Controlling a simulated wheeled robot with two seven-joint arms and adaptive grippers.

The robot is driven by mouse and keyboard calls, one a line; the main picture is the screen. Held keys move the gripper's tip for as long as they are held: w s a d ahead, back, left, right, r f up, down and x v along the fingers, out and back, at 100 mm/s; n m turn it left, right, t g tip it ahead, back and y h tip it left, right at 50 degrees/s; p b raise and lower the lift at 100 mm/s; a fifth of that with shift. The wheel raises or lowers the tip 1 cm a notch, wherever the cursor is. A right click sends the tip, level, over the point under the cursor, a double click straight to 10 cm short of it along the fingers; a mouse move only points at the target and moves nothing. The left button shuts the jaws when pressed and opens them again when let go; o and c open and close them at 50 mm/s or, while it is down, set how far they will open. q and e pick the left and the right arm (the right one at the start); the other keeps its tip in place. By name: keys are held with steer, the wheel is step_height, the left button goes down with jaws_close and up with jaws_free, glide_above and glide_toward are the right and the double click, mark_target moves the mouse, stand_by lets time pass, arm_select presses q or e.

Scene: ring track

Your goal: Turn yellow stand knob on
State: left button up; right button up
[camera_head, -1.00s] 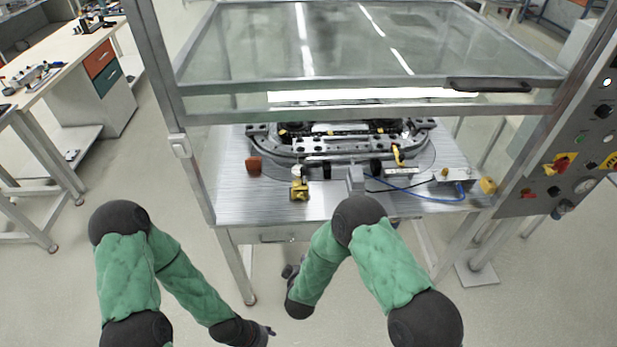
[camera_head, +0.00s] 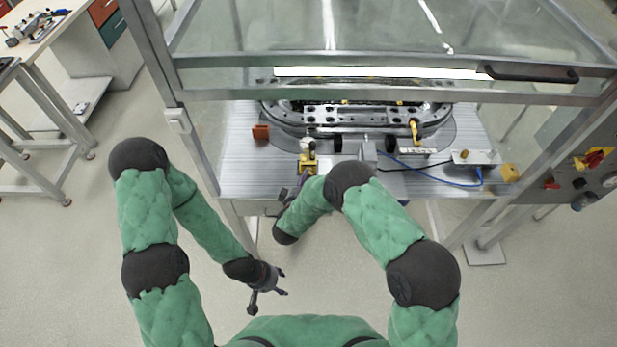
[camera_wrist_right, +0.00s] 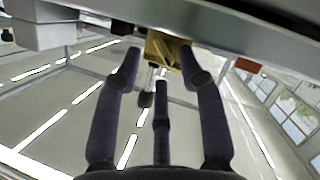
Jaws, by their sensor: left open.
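A yellow stand (camera_head: 308,162) with a small pale and dark knob (camera_head: 307,146) on top is at the front edge of the metal table. The stand also shows in the right wrist view (camera_wrist_right: 164,50), beyond the fingertips. My right gripper (camera_head: 294,189) is just in front of and below the stand. In the right wrist view its fingers (camera_wrist_right: 160,62) are spread, with the yellow stand between the two outer tips; contact cannot be told. The knob is hard to make out there. My left gripper (camera_head: 272,288) is open and empty, low over the floor, away from the table.
A raised glass cover with a metal frame (camera_head: 370,92) hangs over the table (camera_head: 240,165). A yellow knob (camera_head: 510,172) and blue cable sit at the table's right. A control panel (camera_head: 570,160) stands on the right. An orange block (camera_head: 261,132) is at left.

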steer(key=shift+x, duration=1.35)
jaws_close()
